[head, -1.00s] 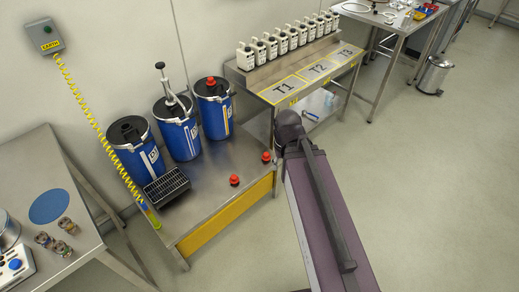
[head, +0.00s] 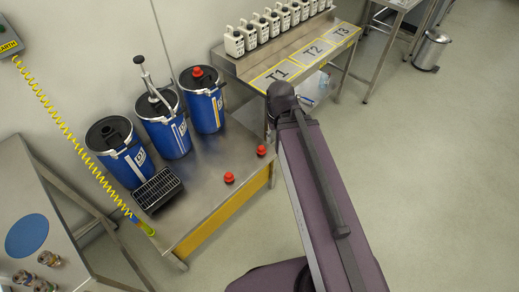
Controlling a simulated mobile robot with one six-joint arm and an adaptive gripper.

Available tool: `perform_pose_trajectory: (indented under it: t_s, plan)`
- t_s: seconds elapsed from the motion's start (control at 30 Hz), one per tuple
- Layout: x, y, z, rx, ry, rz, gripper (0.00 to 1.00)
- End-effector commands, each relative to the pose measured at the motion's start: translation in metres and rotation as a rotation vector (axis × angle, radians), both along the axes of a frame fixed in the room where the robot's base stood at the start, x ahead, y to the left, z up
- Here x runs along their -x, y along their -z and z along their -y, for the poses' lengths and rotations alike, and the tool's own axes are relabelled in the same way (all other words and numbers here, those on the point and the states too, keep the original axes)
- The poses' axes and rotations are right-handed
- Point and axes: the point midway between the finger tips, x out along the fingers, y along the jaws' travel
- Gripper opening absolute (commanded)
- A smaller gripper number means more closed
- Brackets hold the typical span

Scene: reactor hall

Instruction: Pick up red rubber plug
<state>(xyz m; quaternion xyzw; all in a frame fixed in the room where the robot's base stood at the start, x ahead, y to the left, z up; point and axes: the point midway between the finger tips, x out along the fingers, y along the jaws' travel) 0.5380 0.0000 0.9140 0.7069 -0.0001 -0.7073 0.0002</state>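Two small red plugs stand on the low steel bench (head: 205,190): one red plug (head: 229,178) near the front edge and another red plug (head: 261,151) further right. A third red plug (head: 197,72) sits on top of the right blue drum (head: 203,108). I cannot tell from the picture which are rubber. My arm reaches up from the bottom right, and its far end is beside the bench's right end, apart from the plugs. My gripper is not visible.
Two more blue drums (head: 120,155) (head: 167,135) and a black grate (head: 158,188) stand on the bench. A coiled yellow cable (head: 68,130) hangs to its left end. A marked table (head: 290,65) holds several white bottles behind.

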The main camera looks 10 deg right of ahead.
Motion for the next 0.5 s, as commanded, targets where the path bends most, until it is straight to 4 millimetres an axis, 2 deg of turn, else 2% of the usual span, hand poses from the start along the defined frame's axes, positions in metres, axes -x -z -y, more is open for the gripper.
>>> perform_pose_trajectory:
  t_s: [0.17, 0.3, 0.5]
  plan:
    - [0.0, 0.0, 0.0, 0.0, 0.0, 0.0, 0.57]
    - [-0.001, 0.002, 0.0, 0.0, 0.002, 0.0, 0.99]
    - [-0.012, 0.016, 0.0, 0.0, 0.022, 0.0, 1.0]
